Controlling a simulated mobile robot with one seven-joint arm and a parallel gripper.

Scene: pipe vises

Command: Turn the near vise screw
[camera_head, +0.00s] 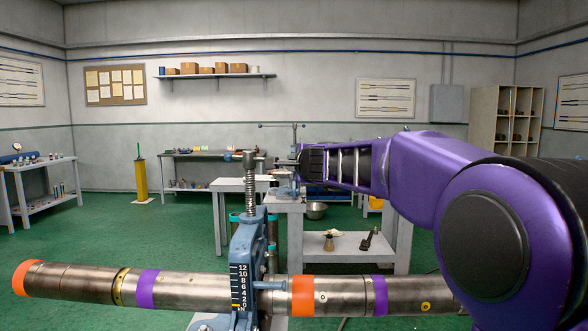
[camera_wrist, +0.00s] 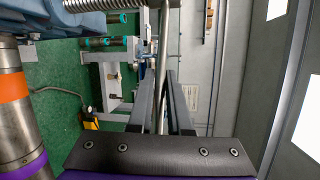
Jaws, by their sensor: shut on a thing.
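The near vise (camera_head: 246,245) is blue and stands in front of me, clamped around a long steel pipe (camera_head: 195,290) with orange and purple bands. Its threaded screw (camera_head: 250,190) rises upright from the top, with a thin crossbar handle (camera_head: 231,157) through its head. My gripper (camera_head: 284,161) reaches in from the right at the height of the handle. In the wrist view, the long grey fingers of my gripper (camera_wrist: 165,78) are closed about a thin metal bar (camera_wrist: 167,45), the handle. Part of the screw thread (camera_wrist: 112,3) shows at the top edge there. The exact contact is hard to see in the head view.
A second vise (camera_head: 293,180) stands on a grey bench farther back, behind my gripper. A lower shelf (camera_head: 345,256) holds small tools. Side tables (camera_head: 40,165) stand along the walls. Green floor (camera_head: 150,225) is open at left.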

